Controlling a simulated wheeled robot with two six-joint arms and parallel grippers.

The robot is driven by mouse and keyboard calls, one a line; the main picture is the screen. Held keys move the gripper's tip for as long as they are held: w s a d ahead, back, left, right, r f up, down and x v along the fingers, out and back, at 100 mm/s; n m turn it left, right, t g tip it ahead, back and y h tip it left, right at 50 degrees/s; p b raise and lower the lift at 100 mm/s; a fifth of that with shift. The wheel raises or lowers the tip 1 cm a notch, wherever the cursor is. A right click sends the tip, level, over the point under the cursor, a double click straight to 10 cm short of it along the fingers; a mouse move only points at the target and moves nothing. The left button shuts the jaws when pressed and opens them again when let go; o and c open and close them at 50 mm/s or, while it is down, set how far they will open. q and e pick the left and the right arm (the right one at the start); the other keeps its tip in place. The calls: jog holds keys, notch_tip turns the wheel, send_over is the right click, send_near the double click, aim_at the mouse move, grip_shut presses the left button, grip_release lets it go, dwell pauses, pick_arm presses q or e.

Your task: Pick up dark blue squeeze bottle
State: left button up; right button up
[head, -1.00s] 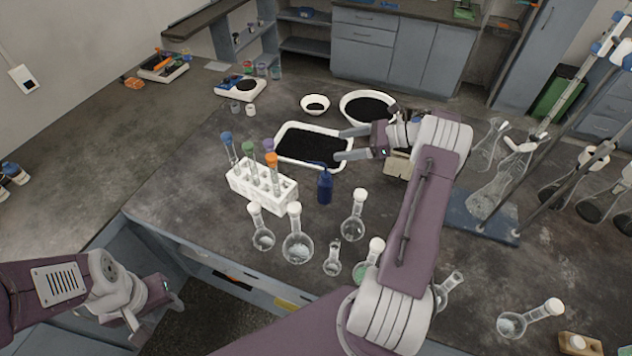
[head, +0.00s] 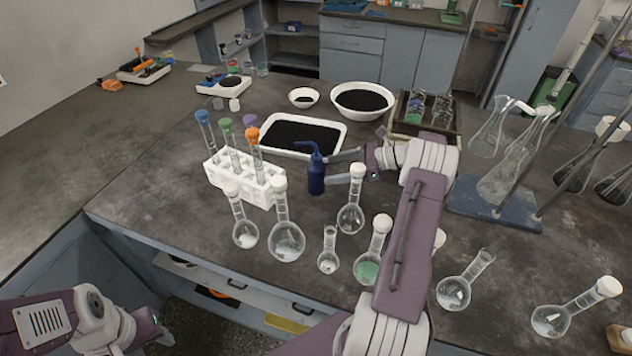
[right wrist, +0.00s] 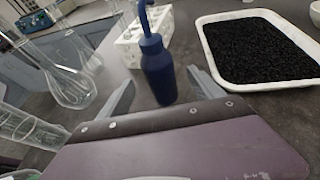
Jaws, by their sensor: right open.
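The dark blue squeeze bottle (head: 316,176) stands upright on the dark bench, with its bent spout pointing left. It also shows in the right wrist view (right wrist: 158,72), upright between the two fingers and a little beyond them. My right gripper (head: 338,168) is open and points left at the bottle from its right side. In the right wrist view its fingers (right wrist: 160,95) are spread on either side of the bottle, with nothing held. My left gripper (head: 165,338) is low at the left, off the bench; its fingers are too unclear to judge.
A white tray of black grains (head: 298,133) lies behind the bottle. A white rack with capped tubes (head: 262,188) stands to its left. Several glass flasks stand in front, including a round-bottom flask (head: 351,215) close to the right gripper. A bowl of black grains (head: 363,98) is further back.

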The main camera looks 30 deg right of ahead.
aim_at(309, 165)
jog(key=x, duration=0.9)
jog(key=shift+a+r, duration=0.1)
jog(key=shift+r, duration=0.2)
jog(key=c, duration=0.8)
jog(key=shift+r, duration=0.1)
